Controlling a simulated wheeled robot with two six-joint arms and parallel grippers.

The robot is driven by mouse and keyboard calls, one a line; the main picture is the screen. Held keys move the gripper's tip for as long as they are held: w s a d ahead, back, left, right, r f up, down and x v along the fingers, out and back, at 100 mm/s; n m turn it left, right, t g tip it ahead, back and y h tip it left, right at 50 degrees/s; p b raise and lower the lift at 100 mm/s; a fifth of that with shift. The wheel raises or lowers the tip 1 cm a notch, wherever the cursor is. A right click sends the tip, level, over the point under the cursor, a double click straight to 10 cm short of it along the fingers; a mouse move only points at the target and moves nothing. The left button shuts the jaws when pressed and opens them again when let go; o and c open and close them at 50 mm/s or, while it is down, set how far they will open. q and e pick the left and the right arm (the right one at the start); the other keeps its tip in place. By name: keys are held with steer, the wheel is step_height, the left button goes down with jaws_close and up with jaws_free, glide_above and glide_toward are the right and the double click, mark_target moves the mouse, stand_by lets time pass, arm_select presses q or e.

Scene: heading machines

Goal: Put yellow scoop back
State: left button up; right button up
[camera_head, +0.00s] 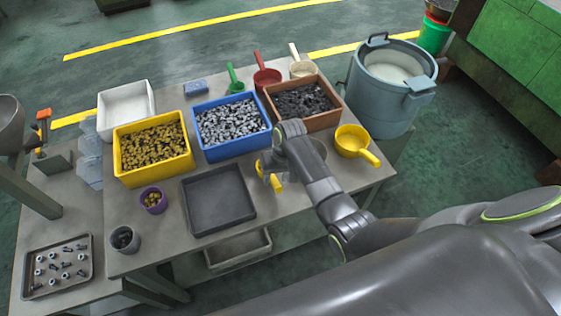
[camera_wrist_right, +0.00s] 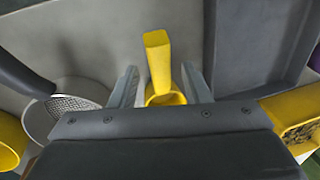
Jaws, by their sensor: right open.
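A yellow scoop (camera_wrist_right: 158,62) shows in the right wrist view, its handle between the two open fingers of my right gripper (camera_wrist_right: 160,85) and its bowl partly hidden by the gripper's body. In the head view my right gripper (camera_head: 268,172) is over the table, just right of the grey tray, with a yellow part of the scoop (camera_head: 277,183) showing below it. The fingers look apart from the handle. A larger yellow scoop (camera_head: 352,142) lies at the table's right end, its handle pointing to the front right. My left gripper is not in view.
Yellow (camera_head: 126,174), blue (camera_head: 228,152) and brown (camera_head: 318,123) bins of parts line the table. Green (camera_head: 235,86), red (camera_head: 266,76) and cream (camera_head: 302,69) scoops lie behind them. The empty grey tray (camera_head: 218,200) is left of the gripper. A bucket (camera_head: 372,110) stands at right.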

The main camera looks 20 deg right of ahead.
step_height(320, 180, up, 9)
steer(key=d, duration=0.1)
steer(key=shift+d, duration=0.4)
steer(key=shift+s, duration=0.15)
steer(key=s+d+f+t+h, duration=0.1)
steer(key=s+d+f, duration=0.1)
steer(key=s+d, duration=0.35)
steer(key=s+d+f+t, duration=0.1)
steer(key=s+d+f, duration=0.1)
steer(key=s, duration=0.6)
steer(key=s+d+r+t+h, duration=0.1)
steer(key=s+d+r+h, duration=0.15)
steer(key=s, duration=0.55)
steer(key=s+d+r+h, duration=0.1)
steer(key=s+d+r, duration=0.15)
steer(key=s, duration=0.45)
step_height(320, 180, down, 29)
steer(key=d+b, duration=0.2)
steer(key=b, duration=0.1)
steer(key=s+a+f+g+y+b, duration=0.1)
steer(key=s+f+g+b, duration=0.1)
steer(key=s+f, duration=1.3)
step_height(320, 180, down, 2)
steer(key=shift+s+a+f+b, duration=0.1)
steer(key=shift+s+a+b, duration=0.1)
steer(key=shift+b, duration=0.2)
